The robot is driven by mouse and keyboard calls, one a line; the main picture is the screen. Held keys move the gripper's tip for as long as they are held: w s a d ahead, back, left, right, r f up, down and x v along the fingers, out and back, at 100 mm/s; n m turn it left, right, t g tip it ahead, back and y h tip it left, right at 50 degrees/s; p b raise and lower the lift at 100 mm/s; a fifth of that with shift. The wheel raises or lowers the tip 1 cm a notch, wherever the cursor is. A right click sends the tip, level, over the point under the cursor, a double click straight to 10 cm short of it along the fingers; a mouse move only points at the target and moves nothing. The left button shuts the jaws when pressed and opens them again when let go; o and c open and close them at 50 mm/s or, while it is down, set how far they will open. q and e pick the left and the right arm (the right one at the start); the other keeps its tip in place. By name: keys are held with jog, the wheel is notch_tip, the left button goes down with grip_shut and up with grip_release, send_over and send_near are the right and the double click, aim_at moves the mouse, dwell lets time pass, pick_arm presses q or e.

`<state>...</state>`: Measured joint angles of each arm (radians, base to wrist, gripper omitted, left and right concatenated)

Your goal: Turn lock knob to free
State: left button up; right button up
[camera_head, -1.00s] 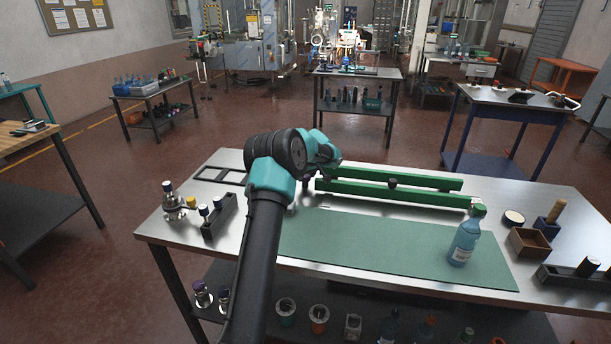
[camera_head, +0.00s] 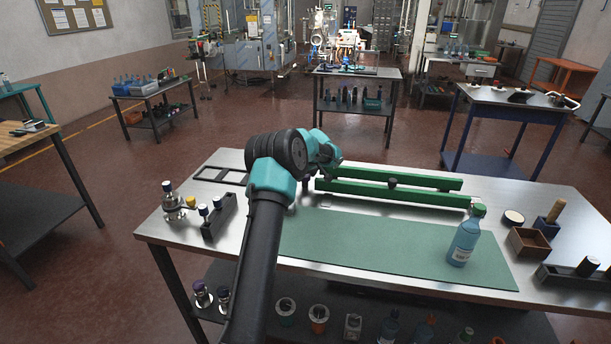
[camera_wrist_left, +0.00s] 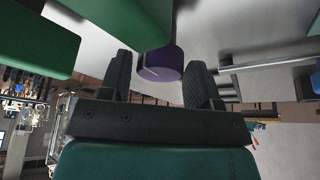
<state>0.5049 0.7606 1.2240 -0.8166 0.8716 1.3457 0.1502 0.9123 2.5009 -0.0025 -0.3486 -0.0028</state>
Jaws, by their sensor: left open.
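In the left wrist view, a purple knob (camera_wrist_left: 161,62) with a pale line on its face sits between the two dark fingers of my left gripper (camera_wrist_left: 161,78). The fingers stand apart, one on each side of the knob, with a gap showing on the left; contact on the right is unclear. Green rails (camera_wrist_left: 35,40) lie close by, and they also show in the head view (camera_head: 390,193) on the steel table. My right gripper is out of view.
A small black knob (camera_head: 392,183) sits on the green rails. A blue bottle with a green cap (camera_head: 465,240) stands on the green mat (camera_head: 360,245). A dark holder (camera_head: 219,216) is left of my arm; a wooden box (camera_head: 528,243) is at right.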

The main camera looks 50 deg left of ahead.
pick_arm(q)
jog(key=v, duration=1.7)
jog(key=shift+d+r, duration=0.1)
jog(key=shift+r, duration=0.05)
